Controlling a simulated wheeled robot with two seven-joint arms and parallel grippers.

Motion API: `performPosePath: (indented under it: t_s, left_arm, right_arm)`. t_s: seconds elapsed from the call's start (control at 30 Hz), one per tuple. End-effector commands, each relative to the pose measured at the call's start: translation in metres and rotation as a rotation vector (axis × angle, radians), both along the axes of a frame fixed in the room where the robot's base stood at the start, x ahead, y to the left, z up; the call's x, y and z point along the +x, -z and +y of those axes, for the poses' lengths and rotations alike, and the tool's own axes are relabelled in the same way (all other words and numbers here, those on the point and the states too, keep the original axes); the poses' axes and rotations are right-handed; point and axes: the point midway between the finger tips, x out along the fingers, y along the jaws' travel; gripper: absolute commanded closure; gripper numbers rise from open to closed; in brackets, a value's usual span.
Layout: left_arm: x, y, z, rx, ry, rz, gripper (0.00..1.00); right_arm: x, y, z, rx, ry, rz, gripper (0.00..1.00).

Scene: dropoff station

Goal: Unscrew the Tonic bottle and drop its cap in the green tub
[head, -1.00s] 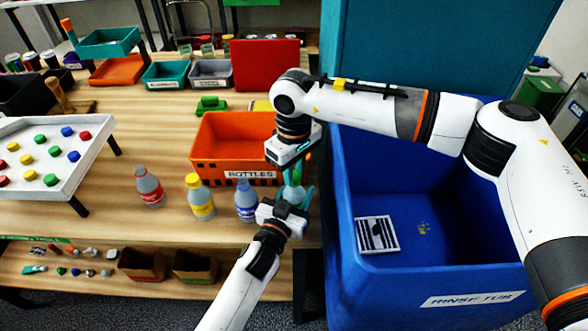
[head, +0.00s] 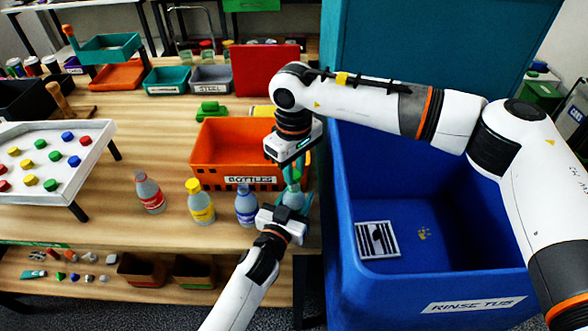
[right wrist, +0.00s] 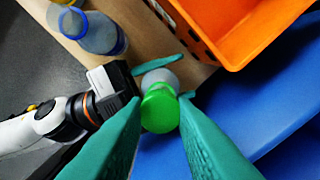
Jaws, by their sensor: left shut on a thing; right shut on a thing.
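A pale bottle (head: 294,199) stands upright between my two grippers in the head view; its label is not readable. My left gripper (head: 288,207) is shut around its body from the front. My right gripper (head: 294,170) points down from above, shut on a green cap (right wrist: 160,111). In the right wrist view the cap sits between my teal fingers, with the bottle (right wrist: 160,78) just behind it. I cannot tell whether the cap is still on the neck. A teal-green tub (head: 166,79) stands at the back of the table; its label is too small to read.
An orange bin (head: 220,175) labelled BOTTLES is just behind the grippers. Red (head: 150,193), yellow (head: 200,203) and blue-capped (head: 246,204) bottles stand to the left. A large blue rinse tub (head: 440,285) is at the right. A white tray (head: 92,157) holds several colored caps.

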Motion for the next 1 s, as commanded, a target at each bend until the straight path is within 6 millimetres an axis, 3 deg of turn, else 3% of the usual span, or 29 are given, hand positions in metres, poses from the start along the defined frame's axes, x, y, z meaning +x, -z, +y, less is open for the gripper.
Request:
performPosePath:
  t_s: [0.27, 0.57, 0.77, 0.8, 0.93, 1.0]
  left_arm:
    - [0.0, 0.001, 0.0, 0.001, 0.0, 0.003, 1.0]
    - [0.0, 0.001, 0.0, 0.001, 0.0, 0.003, 1.0]
    - [0.0, 0.001, 0.0, 0.001, 0.0, 0.003, 1.0]
    - [0.0, 0.001, 0.0, 0.001, 0.0, 0.003, 0.49]
    - [0.0, 0.001, 0.0, 0.001, 0.0, 0.002, 0.28]
    - [0.0, 0.001, 0.0, 0.001, 0.0, 0.002, 0.28]
  right_arm:
    - [0.0, -0.006, 0.0, 0.001, 0.0, -0.002, 1.0]
    - [0.0, -0.039, 0.0, 0.0, 0.0, -0.001, 1.0]
    - [0.0, -0.04, 0.0, 0.0, 0.0, 0.0, 1.0]
    - [0.0, -0.04, 0.0, 0.0, 0.0, 0.0, 1.0]
    - [0.0, -0.04, 0.0, 0.0, 0.0, 0.0, 1.0]
    - [0.0, -0.04, 0.0, 0.0, 0.0, 0.0, 1.0]
